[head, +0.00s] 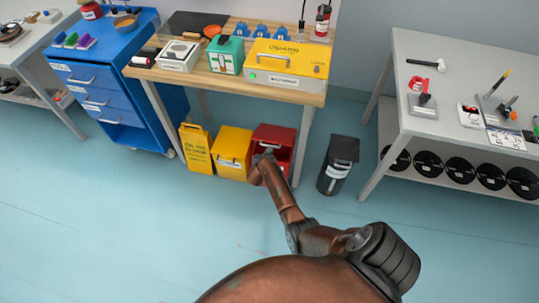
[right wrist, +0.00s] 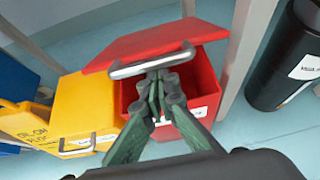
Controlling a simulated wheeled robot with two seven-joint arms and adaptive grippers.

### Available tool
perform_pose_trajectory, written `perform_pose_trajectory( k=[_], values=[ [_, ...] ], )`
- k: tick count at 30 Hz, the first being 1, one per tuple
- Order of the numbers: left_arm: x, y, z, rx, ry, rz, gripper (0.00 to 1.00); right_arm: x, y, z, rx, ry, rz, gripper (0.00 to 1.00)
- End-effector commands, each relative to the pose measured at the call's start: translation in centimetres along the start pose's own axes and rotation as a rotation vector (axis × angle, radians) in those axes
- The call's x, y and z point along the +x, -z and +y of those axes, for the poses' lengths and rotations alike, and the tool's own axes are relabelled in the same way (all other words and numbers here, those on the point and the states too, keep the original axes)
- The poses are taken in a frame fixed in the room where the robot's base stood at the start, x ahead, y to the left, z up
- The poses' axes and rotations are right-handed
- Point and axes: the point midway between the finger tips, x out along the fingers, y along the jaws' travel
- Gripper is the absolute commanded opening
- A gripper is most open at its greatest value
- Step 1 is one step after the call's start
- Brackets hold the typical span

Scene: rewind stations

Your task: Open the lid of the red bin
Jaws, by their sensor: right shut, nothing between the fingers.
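The red bin (head: 290,158) stands on the floor under the wooden-topped table, at the right end of a row of bins. Its red lid (right wrist: 190,35) is raised at a tilt, with part of the bin's inside showing below it; the red bin body also shows in the right wrist view (right wrist: 206,90). A metal bar handle (right wrist: 128,69) runs along the lid's near edge. My right gripper (right wrist: 158,80) is shut and empty, its fingertips just under the handle; I cannot tell whether they touch it. In the head view my right gripper (head: 264,155) is at the bin's front. My left gripper is out of view.
A yellow bin (head: 233,147) with a handle stands close to the left, with a taller yellow container (head: 197,150) beyond it. A black bin (head: 338,165) stands to the right, past a table leg (head: 304,145). The blue floor in front is clear.

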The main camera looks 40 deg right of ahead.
Motion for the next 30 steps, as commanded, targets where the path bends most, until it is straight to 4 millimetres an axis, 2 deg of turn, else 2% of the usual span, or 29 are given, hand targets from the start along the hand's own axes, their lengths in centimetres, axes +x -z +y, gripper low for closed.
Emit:
perform_pose_trajectory(
  k=[1,11,14,18,24,30],
  values=[
    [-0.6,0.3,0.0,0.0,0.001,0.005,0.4,-0.2,-1.0,-0.1,0.003,0.001,-0.003,0.0],
    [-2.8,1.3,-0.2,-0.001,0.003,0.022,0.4,-0.1,-4.7,-0.8,0.009,0.008,-0.004,0.0],
    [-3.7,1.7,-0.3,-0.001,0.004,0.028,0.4,0.0,-6.6,-1.0,0.01,0.009,-0.005,0.0],
    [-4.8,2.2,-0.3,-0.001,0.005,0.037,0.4,0.5,-10.6,-1.1,0.013,0.01,-0.007,0.0],
    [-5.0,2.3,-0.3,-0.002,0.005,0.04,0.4,2.2,-15.0,-1.2,0.011,0.012,-0.004,0.0],
    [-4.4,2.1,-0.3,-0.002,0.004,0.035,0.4,4.1,-18.4,-1.2,0.01,0.011,-0.003,0.0]
  ],
)
